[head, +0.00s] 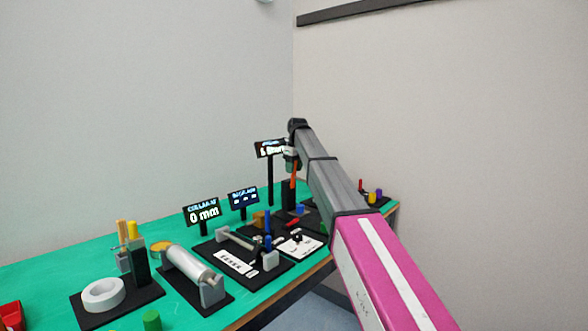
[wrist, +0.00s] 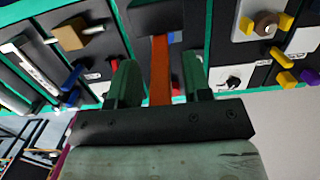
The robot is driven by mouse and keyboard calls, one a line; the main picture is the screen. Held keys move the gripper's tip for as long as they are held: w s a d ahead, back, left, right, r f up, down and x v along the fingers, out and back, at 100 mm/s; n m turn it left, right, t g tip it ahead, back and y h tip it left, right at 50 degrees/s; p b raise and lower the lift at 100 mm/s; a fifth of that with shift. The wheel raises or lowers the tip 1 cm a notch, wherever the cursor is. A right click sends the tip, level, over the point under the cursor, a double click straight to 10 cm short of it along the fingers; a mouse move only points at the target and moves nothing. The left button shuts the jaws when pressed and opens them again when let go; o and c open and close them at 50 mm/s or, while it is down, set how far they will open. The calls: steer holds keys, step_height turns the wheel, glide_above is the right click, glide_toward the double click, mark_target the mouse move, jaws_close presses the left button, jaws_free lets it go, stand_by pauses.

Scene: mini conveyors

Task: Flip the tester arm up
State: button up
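An orange bar, which looks like the tester arm (head: 293,180), stands steeply at a black block (head: 288,196) on the far right part of the bench. In the wrist view the orange bar (wrist: 160,72) runs from the black block (wrist: 158,16) down between my fingers. My gripper (wrist: 160,84) is open around the bar, with a visible gap on each side. In the head view my gripper (head: 291,160) is at the upper end of the bar, partly hidden by my arm. The bar's lower end in the wrist view is hidden behind my gripper body.
Black sign screens (head: 202,212) stand along the back of the green bench (head: 45,272). A silver cylinder (head: 192,264), a white ring (head: 103,294) and a blue-handled fixture (head: 268,244) are to the left. Yellow and purple knobs (wrist: 285,79) are on the right in the wrist view.

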step_height(320, 180, up, 11)
steer(key=d, duration=0.1)
steer(key=shift+s, duration=0.4)
steer(key=shift+f, duration=0.1)
